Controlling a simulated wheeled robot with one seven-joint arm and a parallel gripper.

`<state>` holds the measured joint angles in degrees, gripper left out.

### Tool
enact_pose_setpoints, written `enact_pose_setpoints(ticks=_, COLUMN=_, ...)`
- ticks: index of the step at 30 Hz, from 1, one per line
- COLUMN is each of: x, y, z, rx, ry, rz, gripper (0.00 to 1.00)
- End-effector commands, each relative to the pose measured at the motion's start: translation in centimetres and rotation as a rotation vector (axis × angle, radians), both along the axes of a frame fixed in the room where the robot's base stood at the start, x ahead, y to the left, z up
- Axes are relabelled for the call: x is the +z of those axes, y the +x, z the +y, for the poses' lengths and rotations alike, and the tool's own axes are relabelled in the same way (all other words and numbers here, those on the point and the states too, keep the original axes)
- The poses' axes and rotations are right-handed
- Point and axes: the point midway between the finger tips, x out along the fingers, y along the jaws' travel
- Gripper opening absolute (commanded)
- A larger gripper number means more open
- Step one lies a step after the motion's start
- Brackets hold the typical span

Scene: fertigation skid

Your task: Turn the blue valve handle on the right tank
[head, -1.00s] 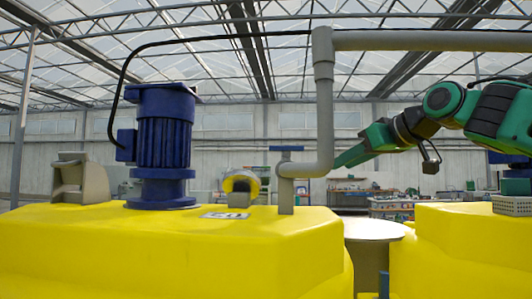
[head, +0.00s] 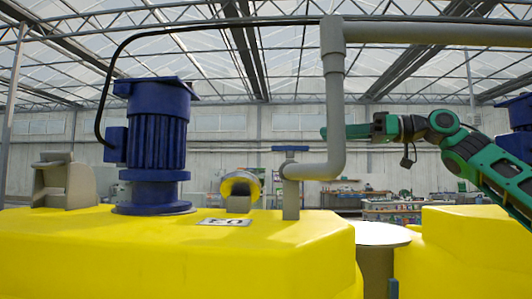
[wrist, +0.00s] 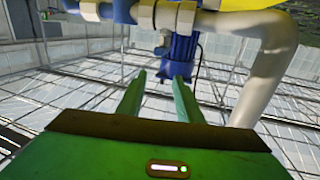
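A blue valve handle (head: 290,148) is a flat bar on top of a grey upright stub at the right end of the larger yellow tank (head: 180,250). My gripper (head: 323,132) reaches in from the right, and the grey pipe hides part of it, with a tip showing just left of the pipe. It is a little above and right of the handle, apart from it. The wrist view looks upside down. There my gripper (wrist: 160,76) has its two green fingers apart with nothing between them, and the blue handle (wrist: 163,46) shows beyond the tips.
A grey pipe (head: 334,100) rises beside the handle and bends right overhead. A blue motor (head: 158,140), a round yellow-rimmed fitting (head: 240,184) and a grey bracket (head: 64,182) stand on the tank. Another yellow tank (head: 465,245) is at right.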

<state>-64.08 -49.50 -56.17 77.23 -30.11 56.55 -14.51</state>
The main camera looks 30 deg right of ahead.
Motion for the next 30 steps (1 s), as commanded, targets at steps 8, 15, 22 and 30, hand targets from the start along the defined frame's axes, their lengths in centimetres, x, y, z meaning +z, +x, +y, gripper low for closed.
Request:
enact_pose_setpoints(ticks=8, x=-2.5, y=3.0, z=1.9, rx=0.193, ry=0.003, rz=-0.024, gripper=0.33)
enact_pose_setpoints(ticks=15, x=-3.2, y=4.1, z=3.5, rx=0.249, ry=-0.004, rz=-0.031, gripper=0.33)
enact_pose_setpoints(ticks=22, x=-3.3, y=6.0, z=6.4, rx=0.255, ry=-0.005, rz=-0.030, gripper=0.33)
enact_pose_setpoints(ticks=30, x=-3.3, y=8.6, z=10.3, rx=0.256, ry=-0.004, rz=-0.030, gripper=0.33)
